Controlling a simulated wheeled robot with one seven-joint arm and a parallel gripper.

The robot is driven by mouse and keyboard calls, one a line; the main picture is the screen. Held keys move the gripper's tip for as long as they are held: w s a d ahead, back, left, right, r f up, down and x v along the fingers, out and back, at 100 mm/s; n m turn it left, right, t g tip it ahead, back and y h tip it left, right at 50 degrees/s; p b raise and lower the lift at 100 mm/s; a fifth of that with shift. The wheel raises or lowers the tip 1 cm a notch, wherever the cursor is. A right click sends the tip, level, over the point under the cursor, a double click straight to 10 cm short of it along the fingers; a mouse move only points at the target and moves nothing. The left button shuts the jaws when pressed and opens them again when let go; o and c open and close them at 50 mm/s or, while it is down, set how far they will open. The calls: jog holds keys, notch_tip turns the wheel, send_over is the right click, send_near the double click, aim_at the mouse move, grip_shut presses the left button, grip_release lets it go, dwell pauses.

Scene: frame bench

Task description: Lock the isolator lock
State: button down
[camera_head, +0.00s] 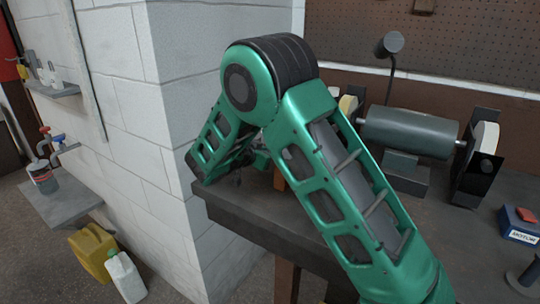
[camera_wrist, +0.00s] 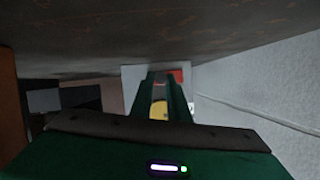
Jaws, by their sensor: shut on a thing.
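My gripper (camera_wrist: 167,76) reaches forward in the wrist view, its two green fingers close together. A small red part (camera_wrist: 176,76) shows at the fingertips, in front of a pale grey surface (camera_wrist: 131,74). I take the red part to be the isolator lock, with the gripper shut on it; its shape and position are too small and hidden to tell. A yellow patch (camera_wrist: 158,110) shows between the fingers; I cannot tell what it is. In the head view my green arm hides the fingertips and the lock.
A workbench (camera_head: 245,210) stands against a white block wall (camera_head: 175,130). A bench grinder (camera_head: 410,130) and a blue box (camera_head: 518,228) are on it. A yellow jug (camera_head: 92,252) and a white jug (camera_head: 126,278) stand on the floor at left. A dark surface (camera_wrist: 160,35) spans the top of the wrist view.

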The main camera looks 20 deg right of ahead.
jog(key=shift+w+a+r, duration=0.1)
jog(key=shift+w+a, duration=0.25)
jog(key=shift+a, duration=0.05)
jog(key=c, duration=1.7)
grip_release()
jog(key=v, duration=1)
jog(key=shift+s+a, duration=0.25)
